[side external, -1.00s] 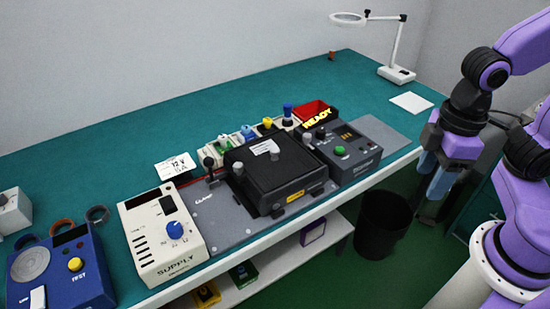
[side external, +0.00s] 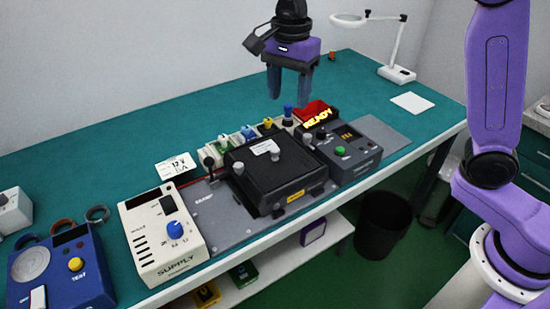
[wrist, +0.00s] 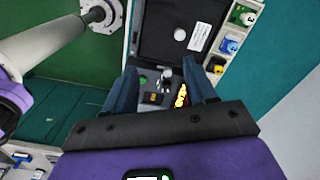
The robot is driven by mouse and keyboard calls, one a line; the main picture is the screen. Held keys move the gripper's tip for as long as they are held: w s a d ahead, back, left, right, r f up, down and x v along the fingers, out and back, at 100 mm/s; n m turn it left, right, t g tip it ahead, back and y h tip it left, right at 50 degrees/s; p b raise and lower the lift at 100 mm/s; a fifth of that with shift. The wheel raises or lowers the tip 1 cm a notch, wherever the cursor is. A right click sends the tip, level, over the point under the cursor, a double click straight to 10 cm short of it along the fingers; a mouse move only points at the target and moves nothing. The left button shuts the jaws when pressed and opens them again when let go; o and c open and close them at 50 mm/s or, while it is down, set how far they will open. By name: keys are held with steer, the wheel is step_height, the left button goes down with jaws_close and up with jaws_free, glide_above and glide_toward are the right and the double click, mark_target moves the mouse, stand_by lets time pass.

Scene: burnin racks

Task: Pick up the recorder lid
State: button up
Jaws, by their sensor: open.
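I cannot tell for certain which part is the recorder lid.
A cream supply unit (side external: 150,235) and a blue test unit (side external: 85,285) stand to the left. Connectors in green, blue and yellow (side external: 248,133) line the back of the black box. A magnifier lamp (side external: 395,72) stands far right.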

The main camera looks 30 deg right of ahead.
steer(key=w+m, duration=0.4)
steer(key=m, duration=0.1)
glide_toward(275, 150)
step_height(275, 150, down, 9)
steer(key=shift+r, duration=0.2)
jaws_close()
stand_by(0.4)
